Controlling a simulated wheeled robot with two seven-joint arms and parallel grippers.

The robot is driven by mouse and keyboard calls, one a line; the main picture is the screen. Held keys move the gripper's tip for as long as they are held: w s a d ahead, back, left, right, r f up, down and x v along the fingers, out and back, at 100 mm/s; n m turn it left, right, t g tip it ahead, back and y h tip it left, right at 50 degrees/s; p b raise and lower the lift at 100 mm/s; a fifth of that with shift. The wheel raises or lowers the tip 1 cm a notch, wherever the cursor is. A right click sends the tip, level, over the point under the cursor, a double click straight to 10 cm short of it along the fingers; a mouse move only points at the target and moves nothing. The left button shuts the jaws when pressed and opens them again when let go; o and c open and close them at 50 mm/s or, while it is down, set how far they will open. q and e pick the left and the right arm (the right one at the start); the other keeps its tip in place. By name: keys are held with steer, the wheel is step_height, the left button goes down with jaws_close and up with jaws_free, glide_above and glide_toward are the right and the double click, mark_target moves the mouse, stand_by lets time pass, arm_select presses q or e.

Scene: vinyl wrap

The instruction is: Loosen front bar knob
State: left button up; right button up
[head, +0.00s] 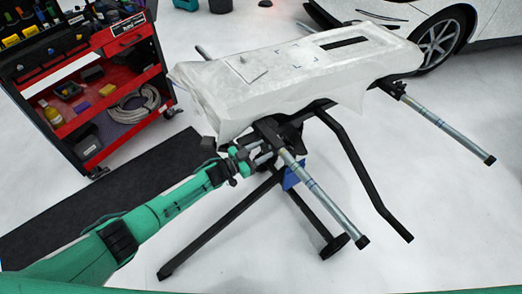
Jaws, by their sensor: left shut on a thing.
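The front bar (325,203) is a silver tube with a black end cap, sticking out toward the lower right from the black stand. Its knob is hidden behind my left gripper, near the black clamp (268,132) where the bar meets the stand. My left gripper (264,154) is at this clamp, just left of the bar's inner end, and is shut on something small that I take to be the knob. My right gripper is not in view.
A white-wrapped panel (295,75) lies on top of the stand, above my left gripper. A second silver bar (445,123) sticks out at the right. Black stand legs (215,228) spread below. A red tool cart (100,88) stands at the upper left, and a white car (490,25) at the upper right.

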arm_select(q)
steer(key=shift+a+n, duration=0.1)
steer(key=shift+n, duration=0.2)
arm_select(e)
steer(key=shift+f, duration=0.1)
arm_select(q)
steer(key=o, duration=1)
steer(key=v, duration=1.3)
steer(key=shift+s+a, duration=0.25)
steer(key=shift+a, duration=0.05)
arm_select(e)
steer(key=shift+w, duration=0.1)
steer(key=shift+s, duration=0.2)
